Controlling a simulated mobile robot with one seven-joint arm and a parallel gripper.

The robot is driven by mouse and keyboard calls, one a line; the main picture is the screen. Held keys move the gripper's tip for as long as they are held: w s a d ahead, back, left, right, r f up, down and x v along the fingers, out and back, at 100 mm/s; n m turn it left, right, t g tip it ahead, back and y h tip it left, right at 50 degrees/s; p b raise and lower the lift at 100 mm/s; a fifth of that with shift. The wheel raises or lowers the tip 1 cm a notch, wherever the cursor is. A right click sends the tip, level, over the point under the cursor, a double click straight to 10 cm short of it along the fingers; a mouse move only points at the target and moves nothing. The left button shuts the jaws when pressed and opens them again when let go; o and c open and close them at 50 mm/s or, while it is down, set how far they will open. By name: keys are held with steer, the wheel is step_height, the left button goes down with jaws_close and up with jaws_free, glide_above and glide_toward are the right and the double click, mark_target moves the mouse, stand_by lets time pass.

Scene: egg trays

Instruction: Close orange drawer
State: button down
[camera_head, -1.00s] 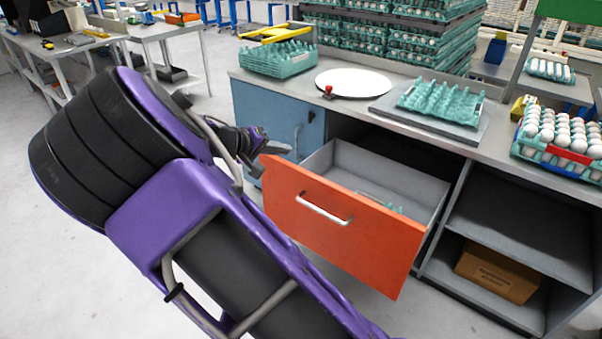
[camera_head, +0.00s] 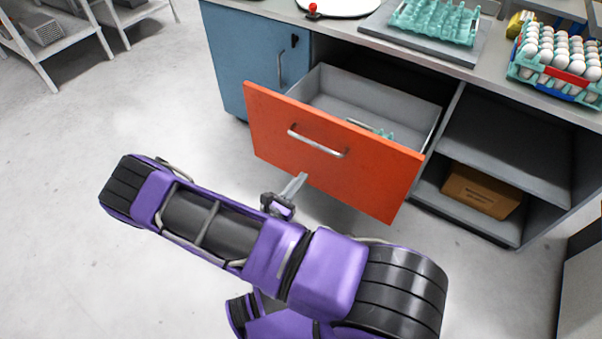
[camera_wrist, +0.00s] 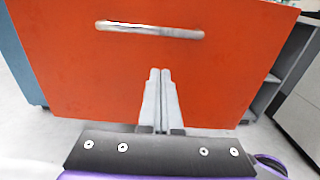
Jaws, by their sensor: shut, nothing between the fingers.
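The orange drawer (camera_head: 330,150) stands pulled out from the workbench, with its grey inside showing in the head view. Its silver handle (camera_head: 318,143) runs across the upper part of the front. In the wrist view the orange front (camera_wrist: 230,75) fills most of the picture, with the handle (camera_wrist: 150,29) near the top. My gripper (camera_head: 302,176) is in front of the lower part of the drawer front, below the handle. In the wrist view its fingers (camera_wrist: 160,72) are together, empty and pointing at the front. I cannot tell whether they touch it.
A blue cabinet door (camera_head: 258,65) is left of the drawer. Open shelves with a cardboard box (camera_head: 481,190) are on the right. The worktop holds a green egg tray (camera_head: 435,22) and stacked eggs (camera_head: 560,50). The floor in front is clear.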

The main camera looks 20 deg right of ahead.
mark_target(321, 154)
steer(key=x, duration=1.1)
steer(key=shift+w+d, duration=0.25)
